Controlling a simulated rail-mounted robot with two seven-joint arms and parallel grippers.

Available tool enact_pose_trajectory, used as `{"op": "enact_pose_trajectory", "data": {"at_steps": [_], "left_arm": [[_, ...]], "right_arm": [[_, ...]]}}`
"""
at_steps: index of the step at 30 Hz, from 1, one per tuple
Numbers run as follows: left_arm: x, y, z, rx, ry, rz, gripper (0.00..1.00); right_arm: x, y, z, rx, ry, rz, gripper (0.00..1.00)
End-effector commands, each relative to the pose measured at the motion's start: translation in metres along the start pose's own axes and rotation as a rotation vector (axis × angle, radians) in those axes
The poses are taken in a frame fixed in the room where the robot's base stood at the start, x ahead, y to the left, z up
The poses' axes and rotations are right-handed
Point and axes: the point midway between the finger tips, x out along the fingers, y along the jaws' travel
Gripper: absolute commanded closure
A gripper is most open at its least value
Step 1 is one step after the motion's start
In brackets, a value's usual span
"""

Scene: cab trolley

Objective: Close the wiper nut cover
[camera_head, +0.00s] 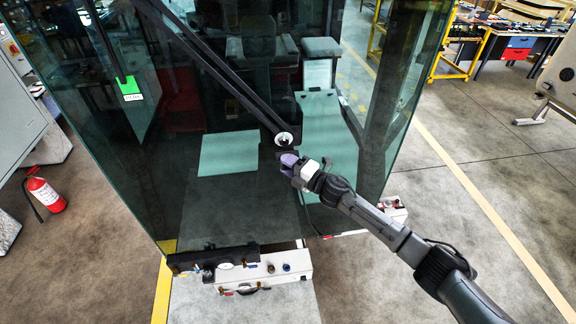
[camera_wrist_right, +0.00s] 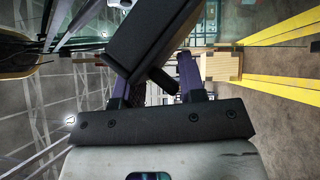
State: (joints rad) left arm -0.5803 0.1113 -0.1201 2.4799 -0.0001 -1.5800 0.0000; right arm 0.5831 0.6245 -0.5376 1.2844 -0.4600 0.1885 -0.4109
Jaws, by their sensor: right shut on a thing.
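The long black wiper arm (camera_head: 215,68) runs down across the cab's windscreen to a pale round nut (camera_head: 284,138) at its lower end, which shows uncovered. My right gripper (camera_head: 289,160) is just below the nut, its purple fingers at the dark end piece of the wiper. In the right wrist view, a black block-like piece, apparently the wiper nut cover (camera_wrist_right: 150,42), stands tilted in front of the purple fingers, with a short black peg below it. My right gripper (camera_wrist_right: 160,80) is shut on this piece; the exact contact is partly hidden. My left gripper is not in view.
The glass windscreen (camera_head: 225,205) lies close behind my right gripper. A light bumper box (camera_head: 270,272) with fittings stands at the cab's foot. A red fire extinguisher (camera_head: 46,194) is on the floor at left. The floor at right is clear, with workbenches far behind.

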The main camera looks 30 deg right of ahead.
Motion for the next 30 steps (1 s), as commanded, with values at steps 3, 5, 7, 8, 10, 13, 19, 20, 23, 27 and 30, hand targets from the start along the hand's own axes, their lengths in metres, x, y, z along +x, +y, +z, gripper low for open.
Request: {"op": "enact_pose_trajectory", "data": {"at_steps": [3,5,7,8,10,13,19,20,23,27,30], "left_arm": [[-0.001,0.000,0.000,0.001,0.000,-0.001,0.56],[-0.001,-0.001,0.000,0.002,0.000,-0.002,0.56],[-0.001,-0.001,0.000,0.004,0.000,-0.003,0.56],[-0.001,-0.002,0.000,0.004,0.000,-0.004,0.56],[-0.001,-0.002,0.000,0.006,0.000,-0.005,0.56],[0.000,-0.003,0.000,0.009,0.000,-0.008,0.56],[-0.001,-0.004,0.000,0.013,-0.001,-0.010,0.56],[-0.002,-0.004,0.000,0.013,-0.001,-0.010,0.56],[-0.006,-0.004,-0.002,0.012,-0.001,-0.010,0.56],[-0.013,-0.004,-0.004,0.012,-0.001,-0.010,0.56],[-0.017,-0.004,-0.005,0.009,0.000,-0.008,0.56]], "right_arm": [[0.003,0.012,0.003,-0.010,0.000,0.019,1.00],[0.003,0.011,0.003,-0.009,0.000,0.018,0.57],[0.002,0.010,0.003,-0.008,-0.001,0.015,0.51],[0.002,0.009,0.003,-0.007,-0.001,0.014,0.48],[0.002,0.008,0.002,-0.006,-0.001,0.012,0.47],[0.002,0.006,0.002,-0.004,-0.001,0.009,0.47],[0.001,0.007,0.002,-0.005,-0.001,0.011,0.47],[0.001,0.008,0.002,-0.005,-0.001,0.010,0.47],[-0.003,0.012,0.004,-0.005,-0.001,0.009,0.47],[-0.011,0.017,0.006,-0.004,-0.001,0.009,0.47],[-0.016,0.021,0.008,-0.004,-0.001,0.009,0.47]]}}
